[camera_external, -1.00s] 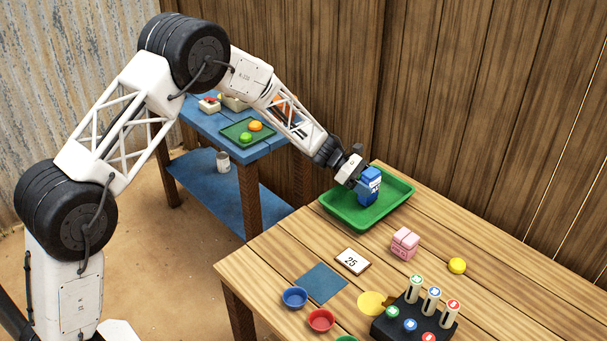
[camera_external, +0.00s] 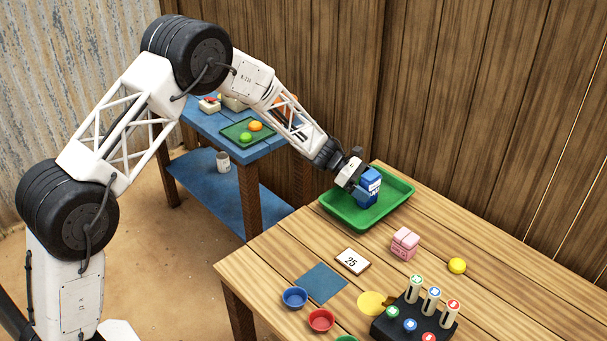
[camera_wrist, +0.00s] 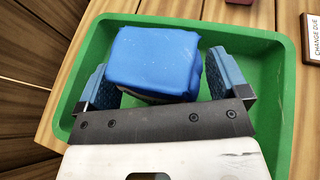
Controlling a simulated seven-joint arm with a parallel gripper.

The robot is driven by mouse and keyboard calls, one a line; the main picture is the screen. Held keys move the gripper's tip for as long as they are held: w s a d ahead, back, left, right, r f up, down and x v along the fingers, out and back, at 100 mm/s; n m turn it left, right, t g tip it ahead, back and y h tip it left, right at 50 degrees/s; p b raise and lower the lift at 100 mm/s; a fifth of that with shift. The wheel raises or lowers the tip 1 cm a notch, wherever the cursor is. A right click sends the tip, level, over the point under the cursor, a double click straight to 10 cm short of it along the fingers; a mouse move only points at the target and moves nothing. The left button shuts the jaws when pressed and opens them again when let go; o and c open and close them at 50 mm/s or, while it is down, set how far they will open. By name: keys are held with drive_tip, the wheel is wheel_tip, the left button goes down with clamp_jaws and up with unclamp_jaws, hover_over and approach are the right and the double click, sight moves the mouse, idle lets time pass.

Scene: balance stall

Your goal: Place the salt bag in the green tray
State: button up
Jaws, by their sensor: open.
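The blue salt bag (camera_external: 369,187) is in the green tray (camera_external: 337,207) at the back of the wooden table. My gripper (camera_external: 360,186) is at the bag, low over the tray. In the wrist view the blue bag (camera_wrist: 153,62) lies between my gripper's two blue-padded fingers (camera_wrist: 160,82), which are open. A gap shows between the bag and the right finger; the left finger is close to the bag. The rim of the green tray (camera_wrist: 270,110) surrounds them. The bag's underside is hidden.
On the wooden table are a pink block pack (camera_external: 404,243), a yellow disc (camera_external: 457,266), a "25" card (camera_external: 352,261), a blue mat (camera_external: 321,283), blue and red bowls (camera_external: 295,297) and a black rack (camera_external: 415,318). A wooden wall stands close behind the tray. A blue side table (camera_external: 262,146) is further left.

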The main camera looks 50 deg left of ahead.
drive_tip(key=shift+r, duration=0.15)
drive_tip(key=v, duration=1.2)
idle(0.7)
drive_tip(key=s+d+r+m+g+y, duration=0.1)
drive_tip(key=s+d+r+m+y, duration=0.2)
drive_tip(key=s+r, duration=0.45)
drive_tip(key=s+d+r+m+g+y, duration=0.1)
drive_tip(key=s+d+r+m+g, duration=0.3)
drive_tip(key=s, duration=0.7)
drive_tip(key=s+d+r+m+t+y, duration=0.1)
drive_tip(key=s+d+r+m+y, duration=0.2)
drive_tip(key=s+r, duration=0.55)
drive_tip(key=s+a+m+t+y, duration=0.1)
drive_tip(key=s+m+y, duration=0.2)
drive_tip(key=s, duration=1.2)
drive_tip(key=s+a+r+m+t+y, duration=0.1)
drive_tip(key=s+m+y, duration=0.1)
drive_tip(key=s+m, duration=0.7)
drive_tip(key=s, duration=0.6)
drive_tip(key=shift+r+y, duration=0.35)
drive_tip(key=shift+y, duration=0.05)
